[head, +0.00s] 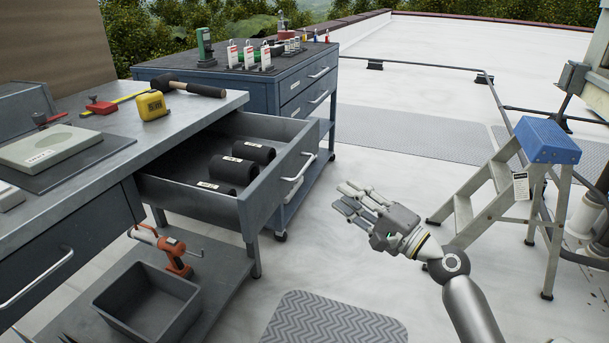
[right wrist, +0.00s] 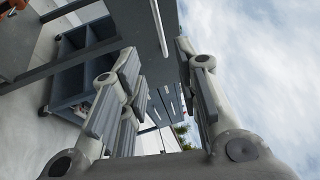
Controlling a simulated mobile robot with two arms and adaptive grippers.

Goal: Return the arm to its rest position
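My right gripper (head: 352,203) hangs in free air to the right of the open drawer, its fingers toward the drawer. It is apart from the drawer front and holds nothing. In the right wrist view its fingers (right wrist: 160,95) are spread with an empty gap between them, and the grey bench and cabinet show beyond. My right arm (head: 468,300) comes in from the bottom right. My left gripper is not in view.
The open drawer (head: 262,203) holds several black cylinders (head: 233,168). A stepladder (head: 500,187) with a blue top stands close right of my right gripper. A workbench (head: 150,140) is on the left, a blue cabinet (head: 265,88) behind. The floor below is mostly clear.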

